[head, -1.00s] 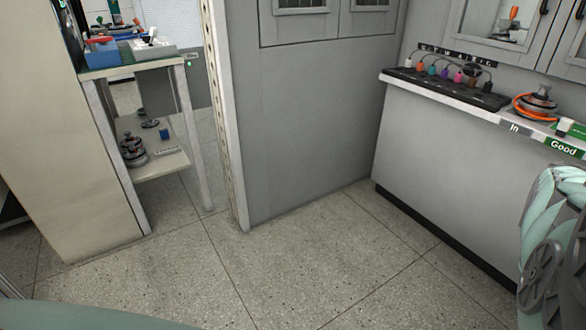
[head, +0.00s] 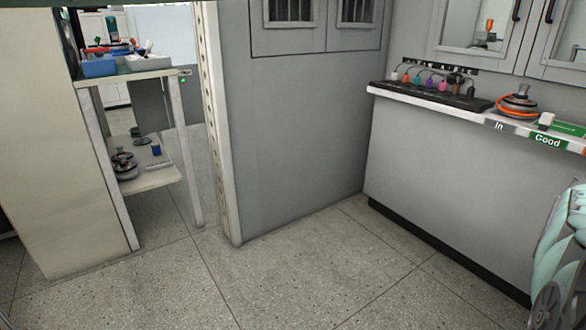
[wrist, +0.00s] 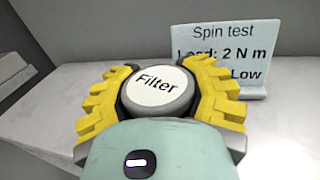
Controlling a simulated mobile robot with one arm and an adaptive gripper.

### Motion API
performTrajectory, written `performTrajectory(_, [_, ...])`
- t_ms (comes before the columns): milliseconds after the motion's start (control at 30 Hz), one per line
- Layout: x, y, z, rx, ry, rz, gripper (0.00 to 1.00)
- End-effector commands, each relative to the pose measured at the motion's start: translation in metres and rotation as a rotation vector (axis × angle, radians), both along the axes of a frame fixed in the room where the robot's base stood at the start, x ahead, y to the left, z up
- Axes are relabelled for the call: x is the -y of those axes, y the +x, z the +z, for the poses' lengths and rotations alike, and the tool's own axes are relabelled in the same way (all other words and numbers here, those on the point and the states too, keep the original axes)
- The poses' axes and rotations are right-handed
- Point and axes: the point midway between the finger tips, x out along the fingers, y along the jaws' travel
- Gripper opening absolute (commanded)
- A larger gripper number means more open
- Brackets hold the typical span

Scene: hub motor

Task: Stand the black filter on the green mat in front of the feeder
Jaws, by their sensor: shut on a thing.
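In the wrist view my gripper (wrist: 161,68) has its yellow fingers shut on both sides of a round filter (wrist: 160,92). The filter has a grey rim and a white face marked "Filter"; its lower part is hidden by my gripper's pale green body. In the head view neither my gripper nor the filter shows. A small green surface (head: 571,129) lies on the right-hand counter at the picture's edge, partly cut off; I cannot tell if it is the mat. I cannot make out the feeder.
A "Spin test" sign (wrist: 220,60) stands behind the filter on a grey surface. In the head view, the counter (head: 440,106) holds a black rack (head: 430,95) and a motor with an orange cable (head: 518,104). A shelf unit (head: 128,75) stands left. The floor between is clear.

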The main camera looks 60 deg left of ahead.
Motion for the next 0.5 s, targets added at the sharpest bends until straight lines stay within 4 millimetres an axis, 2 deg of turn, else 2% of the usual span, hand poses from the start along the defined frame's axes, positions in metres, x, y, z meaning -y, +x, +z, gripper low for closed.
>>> performTrajectory(367, [-0.0007, 0.0003, -0.0024, 0.001, -0.001, 0.0, 0.0])
performTrajectory(400, [-0.0007, 0.0003, -0.0018, 0.002, 0.0, 0.0, 0.45])
performTrajectory(500, [-0.0007, 0.0003, -0.0018, 0.002, 0.0, 0.001, 0.56])
